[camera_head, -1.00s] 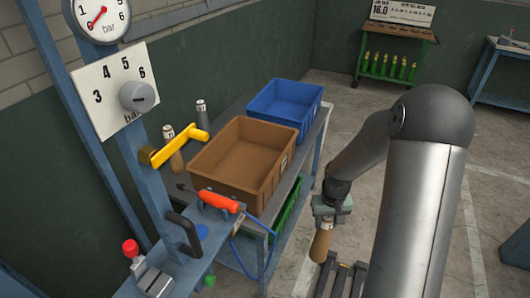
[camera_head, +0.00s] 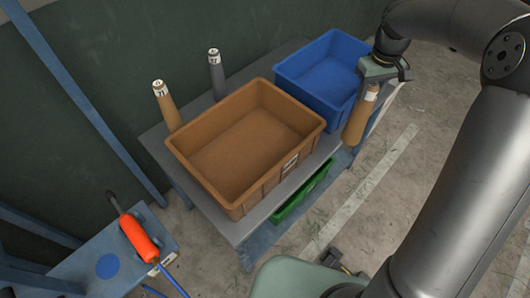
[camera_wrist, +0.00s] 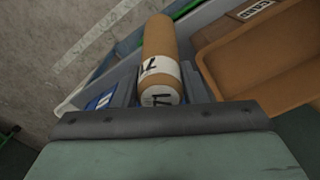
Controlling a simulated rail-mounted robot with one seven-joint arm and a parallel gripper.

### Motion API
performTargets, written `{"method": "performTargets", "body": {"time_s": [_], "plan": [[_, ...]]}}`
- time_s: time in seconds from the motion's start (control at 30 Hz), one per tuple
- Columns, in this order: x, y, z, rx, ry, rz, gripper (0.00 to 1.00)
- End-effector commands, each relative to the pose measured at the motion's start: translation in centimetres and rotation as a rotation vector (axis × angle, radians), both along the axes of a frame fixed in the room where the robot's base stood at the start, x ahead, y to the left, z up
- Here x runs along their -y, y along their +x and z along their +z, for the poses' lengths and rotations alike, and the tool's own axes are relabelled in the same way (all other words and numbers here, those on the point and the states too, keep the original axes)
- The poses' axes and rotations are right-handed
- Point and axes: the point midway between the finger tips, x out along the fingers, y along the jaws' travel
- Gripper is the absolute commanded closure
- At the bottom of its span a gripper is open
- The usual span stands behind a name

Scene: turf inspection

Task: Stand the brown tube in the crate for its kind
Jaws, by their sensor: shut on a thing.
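My gripper (camera_head: 385,76) is shut on a brown tube (camera_head: 357,118) with a white label near its top. The tube hangs slightly tilted at the right side of the bench, in front of the blue crate (camera_head: 291,84). In the wrist view the brown tube (camera_wrist: 160,38) points away from the jaws. The brown crate (camera_head: 183,149) stands left of my gripper and looks empty; its corner also shows in the wrist view (camera_wrist: 295,92). Another brown tube (camera_head: 167,106) and a grey tube (camera_head: 217,78) stand upright behind the brown crate.
The crates stand on a grey bench (camera_head: 246,222) with a green crate (camera_head: 301,195) on its lower shelf. An orange-handled tool (camera_head: 138,236) lies on a blue stand at the lower left. The wall is close behind the bench.

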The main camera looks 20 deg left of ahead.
Motion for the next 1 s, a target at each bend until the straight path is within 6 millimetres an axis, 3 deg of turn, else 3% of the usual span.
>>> {"method": "performTargets", "body": {"time_s": [0.03, 0.1, 0.23, 0.37, 0.5, 0.6, 0.8, 1.0], "plan": [[-2.4, 0.4, 2.2, 0.008, 0.001, 0.068, 0.94], [-5.4, 0.2, 4.6, 0.005, 0.002, 0.152, 0.94], [-11.7, -1.3, 6.9, 0.000, 0.001, 0.280, 0.94], [-18.5, -4.6, 5.7, -0.006, -0.001, 0.357, 0.94], [-25.5, -9.3, 3.4, -0.007, 0.000, 0.418, 0.94], [-29.4, -12.8, 2.0, -0.005, -0.001, 0.454, 0.94], [-34.1, -17.9, 0.4, -0.005, 0.000, 0.499, 0.94], [-35.2, -19.5, -1.4, -0.007, -0.002, 0.512, 0.94]]}}
